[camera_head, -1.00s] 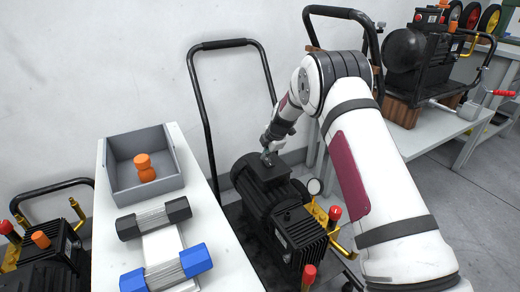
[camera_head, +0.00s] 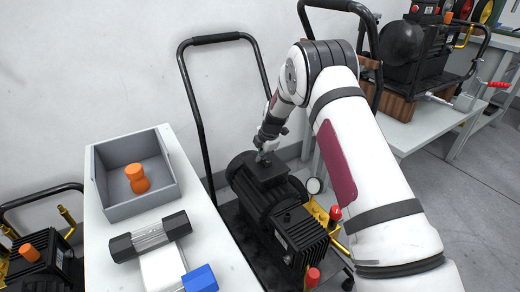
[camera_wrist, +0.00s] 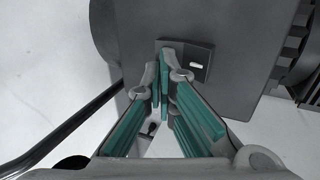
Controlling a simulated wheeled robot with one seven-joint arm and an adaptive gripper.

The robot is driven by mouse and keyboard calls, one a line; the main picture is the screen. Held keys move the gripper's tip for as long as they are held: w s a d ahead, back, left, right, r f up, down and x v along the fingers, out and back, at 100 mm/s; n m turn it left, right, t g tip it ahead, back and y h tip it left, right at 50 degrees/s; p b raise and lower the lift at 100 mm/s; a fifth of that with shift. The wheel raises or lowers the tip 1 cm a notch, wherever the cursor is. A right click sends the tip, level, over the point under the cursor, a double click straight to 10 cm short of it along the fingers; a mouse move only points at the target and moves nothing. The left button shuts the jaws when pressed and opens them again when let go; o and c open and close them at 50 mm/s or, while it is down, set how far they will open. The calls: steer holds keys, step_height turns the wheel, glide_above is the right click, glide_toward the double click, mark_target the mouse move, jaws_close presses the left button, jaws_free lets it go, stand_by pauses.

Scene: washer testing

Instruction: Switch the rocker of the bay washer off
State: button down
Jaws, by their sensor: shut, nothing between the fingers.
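The bay washer (camera_head: 262,200) is a black motor-and-pump unit standing on the floor in the middle of the head view. My gripper (camera_head: 263,157) points down at the box on top of its motor. In the wrist view my gripper (camera_wrist: 166,55) is shut and empty, with its teal-padded fingers together. The tips lie over the left part of a small dark switch plate (camera_wrist: 203,73) on the grey housing. A pale mark shows on the plate, right of the tips. The fingers partly hide the rocker, and I cannot tell its position or whether they touch it.
Other machines stand at left and back right. Grey floor is open at right.

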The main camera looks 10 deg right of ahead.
steer(key=shift+s, duration=0.1)
steer(key=shift+s+d+r+b, duration=0.15)
steer(key=shift+s+d+b, duration=0.15)
steer(key=shift+s, duration=0.35)
steer(key=v, duration=1.2)
steer(key=shift+s, duration=0.1)
